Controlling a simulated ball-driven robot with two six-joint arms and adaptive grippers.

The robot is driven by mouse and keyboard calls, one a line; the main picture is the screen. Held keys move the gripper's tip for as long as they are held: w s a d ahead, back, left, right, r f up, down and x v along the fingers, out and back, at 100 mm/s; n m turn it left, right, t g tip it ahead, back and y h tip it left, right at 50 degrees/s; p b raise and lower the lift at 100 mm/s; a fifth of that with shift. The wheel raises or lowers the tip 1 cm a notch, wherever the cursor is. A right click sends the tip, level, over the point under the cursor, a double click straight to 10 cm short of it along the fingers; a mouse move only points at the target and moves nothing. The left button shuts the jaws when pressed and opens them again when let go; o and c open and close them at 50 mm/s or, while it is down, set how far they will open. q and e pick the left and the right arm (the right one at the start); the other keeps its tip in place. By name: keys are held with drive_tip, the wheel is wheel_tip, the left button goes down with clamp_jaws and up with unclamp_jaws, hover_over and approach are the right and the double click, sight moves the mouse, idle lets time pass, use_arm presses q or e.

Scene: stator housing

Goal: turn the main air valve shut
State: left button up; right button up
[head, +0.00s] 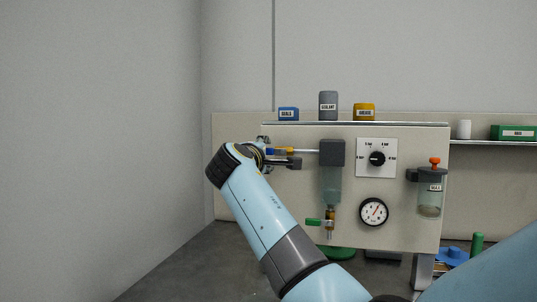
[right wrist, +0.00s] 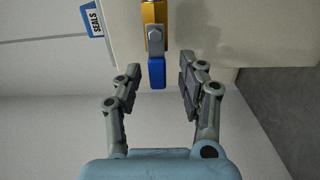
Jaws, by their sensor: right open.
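In the right wrist view the brass-yellow valve body (right wrist: 153,12) carries a grey hub (right wrist: 155,40) and the blue lever (right wrist: 156,73) pointing towards my gripper. My right gripper (right wrist: 160,75) is open, with one finger on each side of the blue lever and a visible gap on both sides. In the head view the right gripper (head: 280,153) is partly hidden behind its own wrist. My left gripper is not in view.
A grey filter block (head: 332,152) with a clear bowl hangs right of the valve. A green-handled drain valve (head: 313,221), gauge (head: 374,212), dial (head: 377,158) and lubricator bowl (head: 430,197) share the panel (head: 350,240). Containers, including a grey bottle (head: 328,105), stand on top.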

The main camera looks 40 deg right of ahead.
drive_tip(key=shift+s+a+r, duration=0.15)
drive_tip(key=shift+a+r, duration=0.05)
drive_tip(key=shift+a, duration=0.05)
drive_tip(key=shift+c, duration=2.2)
drive_tip(key=shift+d+f, duration=0.1)
clamp_jaws()
use_arm(q)
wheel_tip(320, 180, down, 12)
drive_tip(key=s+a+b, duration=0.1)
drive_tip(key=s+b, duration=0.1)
drive_tip(key=b, duration=0.9)
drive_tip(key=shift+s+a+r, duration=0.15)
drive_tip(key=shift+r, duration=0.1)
use_arm(e)
drive_tip(key=shift+s+d+r+m, duration=0.5)
drive_tip(key=shift+r+m, duration=0.15)
drive_tip(key=shift+m, duration=2.35)
drive_tip(key=shift+s+d+r+m, duration=0.4)
drive_tip(key=shift+s+r+m, duration=0.15)
drive_tip(key=shift+m, duration=2.45)
drive_tip(key=shift+s+d+r+m, duration=0.45)
drive_tip(key=shift+r+m, duration=0.25)
drive_tip(key=shift+m, duration=2.3)
